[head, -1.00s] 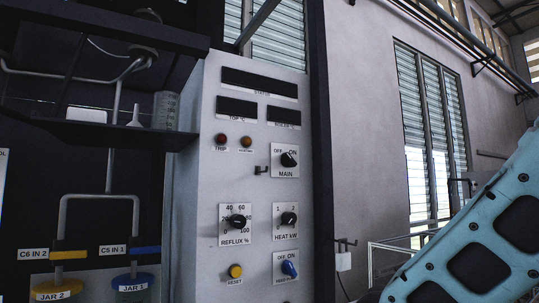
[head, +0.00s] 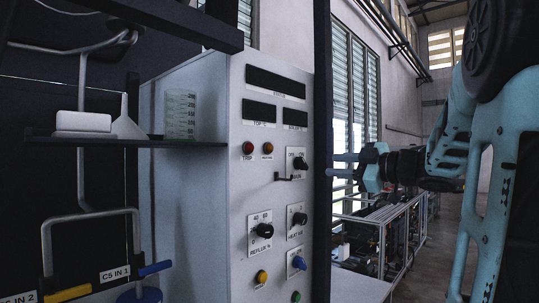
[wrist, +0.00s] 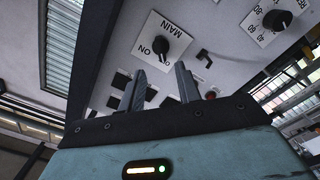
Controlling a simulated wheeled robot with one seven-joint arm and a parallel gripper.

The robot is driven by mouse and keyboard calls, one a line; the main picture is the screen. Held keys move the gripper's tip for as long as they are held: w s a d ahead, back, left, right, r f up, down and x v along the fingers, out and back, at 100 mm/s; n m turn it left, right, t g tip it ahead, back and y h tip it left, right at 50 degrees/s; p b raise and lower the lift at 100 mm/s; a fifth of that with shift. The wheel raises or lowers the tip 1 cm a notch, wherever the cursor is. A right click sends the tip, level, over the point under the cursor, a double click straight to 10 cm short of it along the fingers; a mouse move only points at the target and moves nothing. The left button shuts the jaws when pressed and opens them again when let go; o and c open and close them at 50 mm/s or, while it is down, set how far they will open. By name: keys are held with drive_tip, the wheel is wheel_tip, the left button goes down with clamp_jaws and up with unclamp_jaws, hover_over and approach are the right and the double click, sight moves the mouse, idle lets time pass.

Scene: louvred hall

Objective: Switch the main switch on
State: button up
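The main switch (head: 299,163) is a black rotary knob on a white plate marked OFF and ON, on the grey control panel (head: 235,215). In the wrist view the main switch (wrist: 160,45) appears beyond my fingertips, beside the word MAIN. I cannot tell its pointer's setting for sure. My gripper (head: 336,165) is to the right of the panel in the head view, apart from it. In the wrist view my gripper (wrist: 160,78) has its two fingers spread with nothing between them.
A small black hook (head: 287,178) juts out just below the main switch. The reflux knob (head: 264,230), heat knob (head: 299,218) and blue switch (head: 298,263) are lower down. A dark post (head: 321,120) stands at the panel's right edge. A shelf (head: 90,142) is at left.

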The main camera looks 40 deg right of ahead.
sight(305, 164)
drive_tip(key=shift+w+a, duration=0.15)
drive_tip(key=shift+w, duration=1.45)
drive_tip(key=shift+w+a, duration=0.15)
drive_tip(key=shift+w, duration=1.5)
drive_tip(key=shift+w+a, duration=0.15)
drive_tip(key=shift+w, duration=1.45)
clamp_jaws()
